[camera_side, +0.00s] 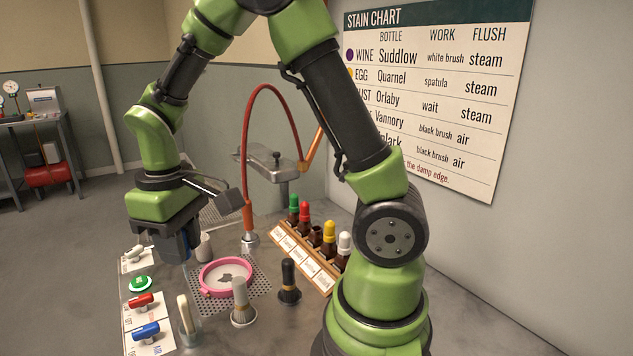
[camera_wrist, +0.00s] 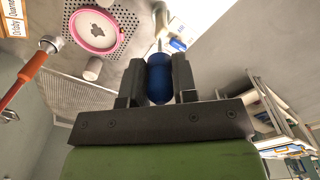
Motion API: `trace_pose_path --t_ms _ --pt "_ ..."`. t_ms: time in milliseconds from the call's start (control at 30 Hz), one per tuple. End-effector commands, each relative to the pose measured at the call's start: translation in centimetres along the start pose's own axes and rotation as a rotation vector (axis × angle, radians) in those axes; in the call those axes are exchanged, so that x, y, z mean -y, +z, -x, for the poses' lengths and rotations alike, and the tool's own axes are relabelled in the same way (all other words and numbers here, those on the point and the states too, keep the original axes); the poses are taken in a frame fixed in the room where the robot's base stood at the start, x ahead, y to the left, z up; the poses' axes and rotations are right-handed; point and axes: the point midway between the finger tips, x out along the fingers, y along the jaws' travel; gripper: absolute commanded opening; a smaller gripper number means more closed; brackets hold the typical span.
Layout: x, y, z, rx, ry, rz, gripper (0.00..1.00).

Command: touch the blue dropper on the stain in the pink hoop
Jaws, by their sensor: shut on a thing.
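My gripper (camera_wrist: 159,75) is shut on the blue dropper (camera_wrist: 159,84), gripping its blue bulb; its pale tip points away from the jaws in the wrist view. In the side view my gripper (camera_side: 178,250) hangs above the table, left of and higher than the pink hoop (camera_side: 203,287); the dropper's tip cannot be made out there. The hoop lies flat and holds pale cloth with a dark grey stain (camera_side: 232,277) in its middle. The hoop also shows at the upper left of the wrist view (camera_wrist: 71,30), apart from the dropper.
A wooden rack (camera_side: 303,262) with red-, green-, yellow- and white-topped bottles stands right of the hoop. Two upright brushes, a pale (camera_side: 241,305) and a black one (camera_side: 289,284), stand in front. Red (camera_side: 140,301) and blue (camera_side: 146,332) handled items and a green button (camera_side: 140,284) lie left.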

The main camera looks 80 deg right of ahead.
Motion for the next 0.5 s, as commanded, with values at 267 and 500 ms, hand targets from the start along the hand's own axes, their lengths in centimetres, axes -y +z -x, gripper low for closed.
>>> trace_pose_path --t_ms 267,500 --pt "-0.1 0.0 0.0 0.000 0.000 -0.001 0.05" --pt "-4.2 -2.0 -1.7 0.003 0.000 -0.012 0.05"
